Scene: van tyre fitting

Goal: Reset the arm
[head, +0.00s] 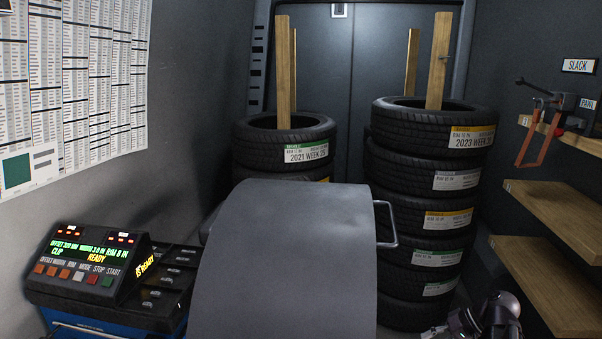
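Part of my arm shows at the bottom right corner, dark and rounded, low in front of the right tyre stack. What seems to be my gripper (458,325) is at the left end of it, cut by the bottom edge. Its fingers cannot be made out, so I cannot tell whether it is open or shut. No held object can be seen there.
A grey curved hood (285,260) with a side handle (388,224) fills the middle. A control panel (88,262) reading READY stands left. Tyre stacks (430,190) (283,140) stand behind, around wooden posts.

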